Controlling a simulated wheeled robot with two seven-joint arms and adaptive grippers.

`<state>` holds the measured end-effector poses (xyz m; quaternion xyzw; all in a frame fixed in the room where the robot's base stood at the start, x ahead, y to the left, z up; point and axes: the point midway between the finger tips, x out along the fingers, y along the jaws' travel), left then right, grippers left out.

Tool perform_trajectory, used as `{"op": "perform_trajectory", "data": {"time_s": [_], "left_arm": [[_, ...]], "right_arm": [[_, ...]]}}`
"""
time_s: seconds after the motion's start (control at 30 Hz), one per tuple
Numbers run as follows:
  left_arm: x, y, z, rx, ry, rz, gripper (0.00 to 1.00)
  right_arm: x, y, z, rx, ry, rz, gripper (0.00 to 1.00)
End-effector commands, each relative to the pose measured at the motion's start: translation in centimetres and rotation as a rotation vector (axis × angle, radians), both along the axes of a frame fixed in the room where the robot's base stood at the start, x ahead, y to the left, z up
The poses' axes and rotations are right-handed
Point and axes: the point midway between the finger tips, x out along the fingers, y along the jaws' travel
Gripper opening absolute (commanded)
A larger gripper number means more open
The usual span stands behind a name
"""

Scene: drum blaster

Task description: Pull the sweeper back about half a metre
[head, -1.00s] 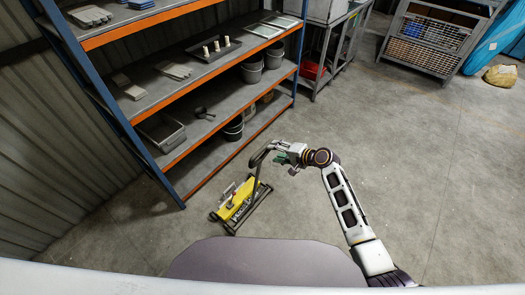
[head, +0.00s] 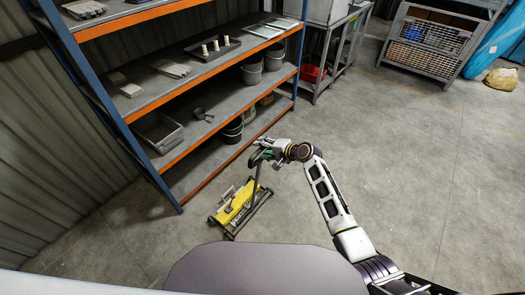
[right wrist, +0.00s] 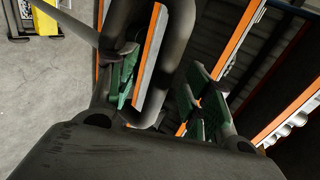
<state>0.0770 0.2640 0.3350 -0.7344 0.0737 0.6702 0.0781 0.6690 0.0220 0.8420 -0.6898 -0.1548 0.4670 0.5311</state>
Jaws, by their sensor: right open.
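The sweeper (head: 236,207) is a low yellow unit on a dark frame. It stands on the floor in front of the shelving, and its dark handle (head: 256,180) rises toward my right gripper. My right gripper (head: 264,155) is at the top of the handle with its green-padded fingers open. In the right wrist view, the bent dark tube of the handle (right wrist: 172,85) passes between the parted fingers (right wrist: 162,92). Whether a pad touches it is unclear. Part of the yellow body (right wrist: 46,20) shows at the top left. My left gripper is out of view.
The shelving (head: 210,128) with orange beams stands behind the sweeper, holding buckets (head: 250,72) and trays. A metal workbench (head: 335,45) and a wire crate (head: 428,42) are farther back. The concrete floor to the right is clear.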

Motion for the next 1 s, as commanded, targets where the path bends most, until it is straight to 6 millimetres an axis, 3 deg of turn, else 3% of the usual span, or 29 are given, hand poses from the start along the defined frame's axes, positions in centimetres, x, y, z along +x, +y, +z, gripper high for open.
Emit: {"op": "perform_trajectory", "data": {"time_s": [0.5, 0.9, 1.0], "left_arm": [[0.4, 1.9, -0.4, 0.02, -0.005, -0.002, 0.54], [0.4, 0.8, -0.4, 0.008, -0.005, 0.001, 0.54], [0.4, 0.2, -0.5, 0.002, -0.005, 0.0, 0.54]], "right_arm": [[0.4, 0.7, -0.4, 0.0, 0.0, 0.0, 0.5], [0.4, 0.6, -0.4, 0.0, 0.0, 0.0, 0.0], [0.4, 0.6, -0.4, 0.0, 0.0, 0.0, 0.0]]}}
